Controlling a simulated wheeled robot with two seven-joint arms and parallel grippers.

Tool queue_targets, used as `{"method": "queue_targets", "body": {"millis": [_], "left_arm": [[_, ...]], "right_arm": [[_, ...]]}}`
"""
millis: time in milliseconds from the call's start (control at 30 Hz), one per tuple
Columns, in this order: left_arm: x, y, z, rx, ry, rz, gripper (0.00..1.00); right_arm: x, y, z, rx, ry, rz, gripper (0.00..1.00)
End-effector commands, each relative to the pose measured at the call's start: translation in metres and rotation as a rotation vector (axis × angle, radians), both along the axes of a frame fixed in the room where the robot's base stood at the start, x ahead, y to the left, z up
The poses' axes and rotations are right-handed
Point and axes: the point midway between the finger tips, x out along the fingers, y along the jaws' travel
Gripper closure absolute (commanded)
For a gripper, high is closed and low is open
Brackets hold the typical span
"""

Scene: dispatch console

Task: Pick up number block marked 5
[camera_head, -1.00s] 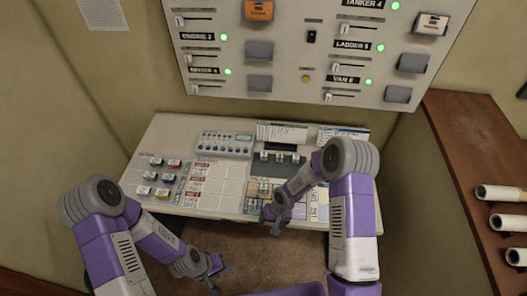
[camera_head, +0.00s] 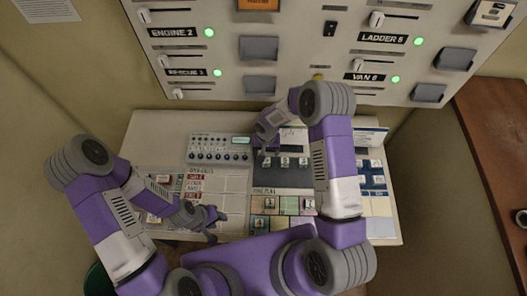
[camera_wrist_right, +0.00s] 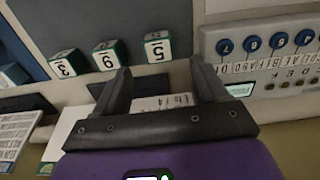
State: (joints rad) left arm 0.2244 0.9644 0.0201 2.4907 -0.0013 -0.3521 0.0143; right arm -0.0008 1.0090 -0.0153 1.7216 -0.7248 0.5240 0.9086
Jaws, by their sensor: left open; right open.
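The number block marked 5 (camera_wrist_right: 157,47) is white with a dark green edge and stands at the end of a short row on a dark grey panel (camera_wrist_right: 128,20). Blocks marked 9 (camera_wrist_right: 107,56) and 3 (camera_wrist_right: 66,64) are beside it. My right gripper (camera_wrist_right: 161,72) is open, its fingertips just short of block 5 and spread to either side of it, with nothing between them. In the head view my right gripper (camera_head: 262,146) hangs over the panel's back left. My left gripper (camera_head: 217,226) is open near the console's front edge, away from the blocks.
A panel with blue knobs (camera_wrist_right: 263,45) lies close beside block 5. Picture tiles (camera_head: 259,222) lie at the console's front. A wall panel with sliders (camera_head: 240,55) rises behind my right arm. A brown shelf (camera_head: 495,150) stands at the right.

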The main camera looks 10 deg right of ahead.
Motion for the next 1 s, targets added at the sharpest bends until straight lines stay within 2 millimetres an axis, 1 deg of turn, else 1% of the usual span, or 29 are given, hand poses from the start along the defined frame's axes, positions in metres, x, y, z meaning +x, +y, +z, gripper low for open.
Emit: {"method": "queue_targets", "body": {"millis": [33, 100, 267, 500, 600, 767, 1000], "left_arm": [[-0.001, 0.000, -0.005, 0.000, 0.001, 0.001, 0.57], [-0.001, 0.000, -0.008, 0.000, 0.001, 0.001, 0.57], [0.000, 0.000, -0.011, 0.000, 0.001, 0.001, 0.57], [0.000, 0.000, -0.024, 0.000, 0.000, 0.001, 0.57], [0.000, 0.000, -0.025, 0.000, 0.000, 0.001, 0.57], [0.000, 0.000, -0.024, 0.000, 0.000, 0.001, 0.57], [0.000, 0.000, -0.024, 0.000, 0.000, 0.000, 0.57]], "right_arm": [[-0.001, 0.000, -0.009, 0.001, 0.003, -0.001, 0.28], [-0.001, 0.000, -0.016, 0.001, 0.002, -0.002, 0.28], [0.000, 0.000, -0.029, 0.001, 0.002, 0.000, 0.28], [0.001, 0.000, -0.066, 0.001, 0.001, -0.001, 0.28], [0.001, 0.000, -0.069, 0.001, 0.000, 0.000, 0.28], [0.001, 0.000, -0.068, 0.001, 0.000, 0.000, 0.28], [0.001, 0.000, -0.067, 0.001, 0.000, 0.000, 0.64]]}}
